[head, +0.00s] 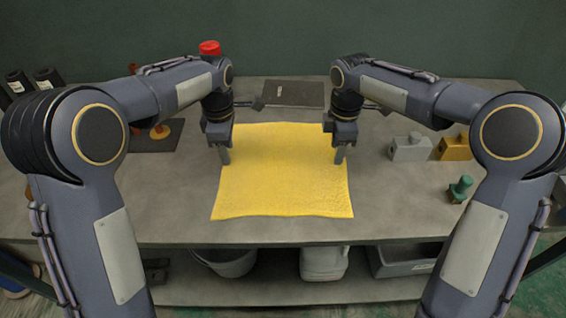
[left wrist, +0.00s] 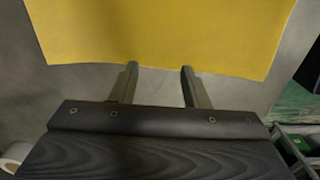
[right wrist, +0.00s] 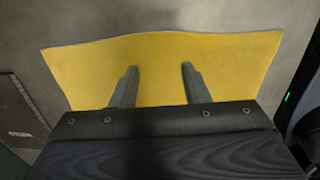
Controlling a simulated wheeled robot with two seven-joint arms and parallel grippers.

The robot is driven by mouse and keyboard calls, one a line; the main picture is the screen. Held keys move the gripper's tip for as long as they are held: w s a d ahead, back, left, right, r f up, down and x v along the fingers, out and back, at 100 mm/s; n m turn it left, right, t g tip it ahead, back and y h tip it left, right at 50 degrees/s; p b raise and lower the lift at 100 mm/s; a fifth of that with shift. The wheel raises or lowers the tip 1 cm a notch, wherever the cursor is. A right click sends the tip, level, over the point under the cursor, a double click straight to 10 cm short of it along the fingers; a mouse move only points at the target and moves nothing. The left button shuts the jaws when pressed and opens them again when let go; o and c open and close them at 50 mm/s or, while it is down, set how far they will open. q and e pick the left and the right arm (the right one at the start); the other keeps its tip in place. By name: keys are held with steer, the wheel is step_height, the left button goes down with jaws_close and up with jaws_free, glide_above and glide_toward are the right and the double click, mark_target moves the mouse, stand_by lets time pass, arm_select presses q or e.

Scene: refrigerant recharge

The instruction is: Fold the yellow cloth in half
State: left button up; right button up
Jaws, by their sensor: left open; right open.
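The yellow cloth (head: 283,180) lies spread flat on the grey workbench, its front edge slightly wavy. It also shows in the left wrist view (left wrist: 160,30) and the right wrist view (right wrist: 158,50). My left gripper (head: 226,160) points down at the cloth's left side; in its wrist view the open, empty fingers (left wrist: 160,68) reach the cloth's edge. My right gripper (head: 339,158) points down at the cloth's right side; its open, empty fingers (right wrist: 158,68) show over the cloth. I cannot tell whether either gripper touches it.
A dark flat case (head: 292,93) lies behind the cloth. A grey block (head: 410,149), a brass block (head: 455,149) and a green item (head: 460,189) stand at the right. A dark mat (head: 150,143) with orange pieces lies at the left. The bench in front of the cloth is clear.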

mark_target(231, 166)
arm_select(q)
steer(key=shift+d+f, duration=0.1)
steer(key=shift+f, duration=1.6)
arm_select(e)
steer(key=shift+d+f, duration=0.1)
steer(key=shift+f, duration=1.55)
arm_select(q)
steer(key=shift+f, duration=0.2)
arm_select(e)
steer(key=shift+f, duration=0.2)
arm_select(q)
steer(key=shift+r, duration=0.1)
steer(key=shift+c, duration=0.5)
arm_select(e)
steer(key=shift+c, duration=0.5)
arm_select(q)
jaws_close()
arm_select(e)
jaws_close()
arm_select(q)
steer(key=shift+s, duration=0.1)
arm_select(e)
steer(key=shift+r, duration=0.1)
